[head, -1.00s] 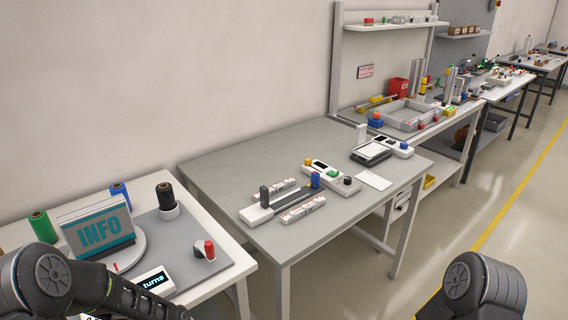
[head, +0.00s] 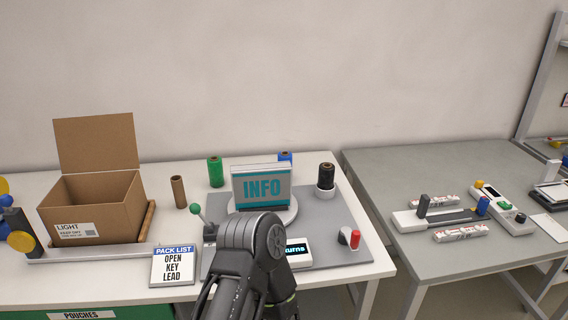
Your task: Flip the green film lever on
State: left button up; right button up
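A lever with a green ball knob (head: 195,209) stands at the left edge of the grey base plate (head: 344,219) on the white table, tilted to the left. Its lower part is partly hidden by my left arm. An INFO panel (head: 262,187) stands on a round white turntable behind my arm. A red-knobbed switch (head: 350,239) is at the plate's right front. A small display reading "turns" (head: 298,252) is partly covered by my arm. My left arm rises from the bottom centre, but its fingertips do not show. My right gripper is out of view.
An open carton (head: 96,208) and a pack list sign (head: 172,265) are further left. A grey table (head: 420,165) with devices is at right.

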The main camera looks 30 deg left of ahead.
aim_at(194, 208)
jog(key=u, duration=1.75)
